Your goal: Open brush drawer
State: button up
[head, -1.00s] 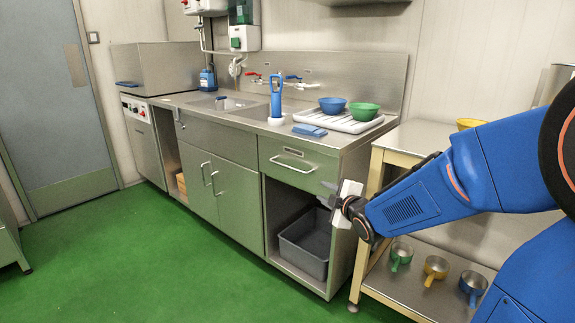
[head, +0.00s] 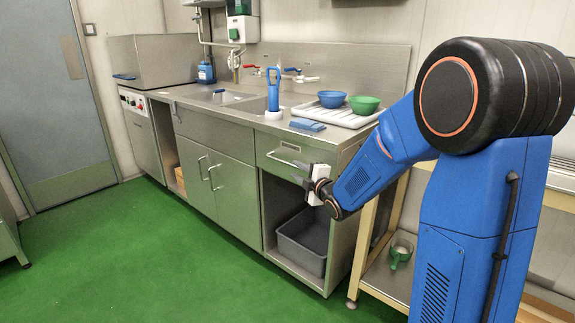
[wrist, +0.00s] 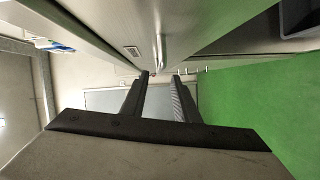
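The brush drawer (head: 297,152) is the steel front at the right end of the sink counter, with a bar handle and a small label. It looks closed. Its handle (head: 283,159) shows at the left of my gripper (head: 300,174), whose fingers partly cover the drawer's lower right. In the wrist view the handle (wrist: 161,52) lies beyond the fingertips, roughly in line with the gap between them. My gripper (wrist: 161,82) is open there, with nothing between the two dark fingers. I cannot tell whether a finger touches the drawer front.
A grey bin (head: 303,242) stands in the open bay below the drawer. Double cupboard doors (head: 217,185) are to the left. On the counter are a blue brush (head: 273,90), a blue sponge (head: 307,125) and a rack with two bowls. Green floor (head: 150,260) in front is clear.

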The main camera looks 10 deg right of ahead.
aim_at(288, 164)
jog(key=x, duration=0.8)
jog(key=shift+w, duration=0.3)
grip_shut()
